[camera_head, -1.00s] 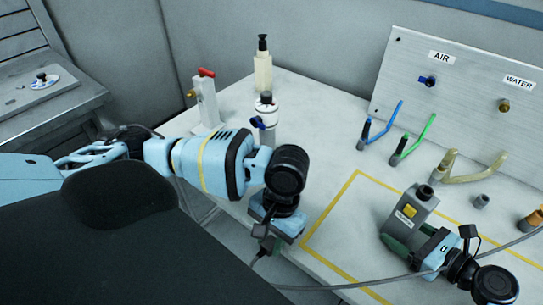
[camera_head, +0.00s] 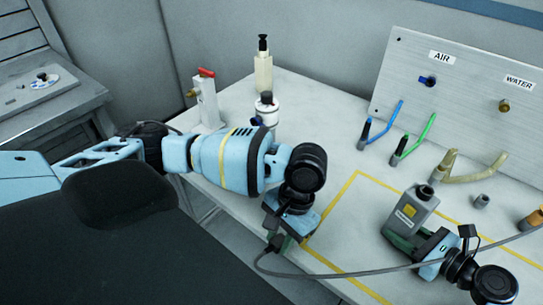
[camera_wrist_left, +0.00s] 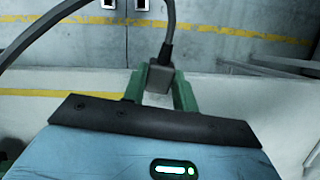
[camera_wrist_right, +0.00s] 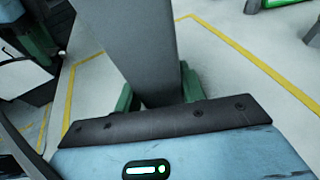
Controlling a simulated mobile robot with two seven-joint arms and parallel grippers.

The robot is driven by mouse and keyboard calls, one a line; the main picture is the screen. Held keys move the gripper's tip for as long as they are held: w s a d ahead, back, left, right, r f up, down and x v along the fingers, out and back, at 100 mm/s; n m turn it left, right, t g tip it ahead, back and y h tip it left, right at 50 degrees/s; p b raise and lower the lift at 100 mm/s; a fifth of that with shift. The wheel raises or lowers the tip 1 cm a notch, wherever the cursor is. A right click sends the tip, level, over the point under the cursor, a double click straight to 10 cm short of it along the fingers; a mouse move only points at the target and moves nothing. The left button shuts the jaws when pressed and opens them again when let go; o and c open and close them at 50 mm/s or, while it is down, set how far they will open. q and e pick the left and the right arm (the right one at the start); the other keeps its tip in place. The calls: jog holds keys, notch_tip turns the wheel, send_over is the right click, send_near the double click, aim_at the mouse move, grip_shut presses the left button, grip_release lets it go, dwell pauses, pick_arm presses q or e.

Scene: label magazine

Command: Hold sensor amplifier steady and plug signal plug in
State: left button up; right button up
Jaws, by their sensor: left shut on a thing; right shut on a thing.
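The grey sensor amplifier (camera_head: 412,208), a box with a yellow patch and a dark round socket on top, stands on the table inside the yellow outline. My right gripper (camera_head: 403,240) is shut on its lower part. In the right wrist view the grey box (camera_wrist_right: 135,45) rises between the green fingers. My left gripper (camera_head: 279,240) is shut near the table's front edge, left of the amplifier and apart from it. The left wrist view shows the small grey signal plug (camera_wrist_left: 157,78) between its fingers, with a dark cable (camera_wrist_left: 169,25) leading away. The plug's tip is hidden.
A panel (camera_head: 450,90) with AIR and WATER labels stands behind blue, green and beige hoses (camera_head: 474,168). A red-handled valve (camera_head: 207,100) and bottles (camera_head: 263,65) stand at the back left. The grey cable (camera_head: 370,271) sweeps across the table's front. The outlined area (camera_head: 345,220) left of the amplifier is clear.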

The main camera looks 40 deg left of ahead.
pick_arm(q)
jog(key=w+d+r+m+y, duration=0.1)
jog(key=w+d+m, duration=0.1)
jog(key=w+d+r+m+y, duration=0.1)
jog(key=w+m+y, duration=0.1)
jog(key=m, duration=0.1)
jog(key=w+d+r+m+y, duration=0.1)
jog(key=w+d+m, duration=0.1)
jog(key=m, duration=0.1)
jog(key=shift+w+d+r+g+y, duration=0.1)
jog(key=shift+w+d+g+y, duration=0.2)
jog(key=shift+w, duration=0.1)
jog(key=w+d+r+m+t+h, duration=0.3)
jog(key=r+m+t, duration=0.4)
jog(key=m, duration=0.3)
jog(key=w+d+r+m+t+h, duration=0.4)
jog(key=d+r+m+t, duration=0.2)
jog(key=m, duration=0.3)
jog(key=w+d+r+m+t+h, duration=0.3)
jog(key=d+r+m+t, duration=0.2)
jog(key=r+m+t, duration=0.3)
jog(key=shift+w+m, duration=0.2)
jog(key=shift+m, duration=1.1)
jog(key=shift+a+f, duration=0.1)
jog(key=shift+f, duration=0.05)
send_over(412, 207)
jog(key=shift+w+f, duration=0.1)
jog(key=shift+f, duration=2.7)
jog(key=shift+f, duration=1.3)
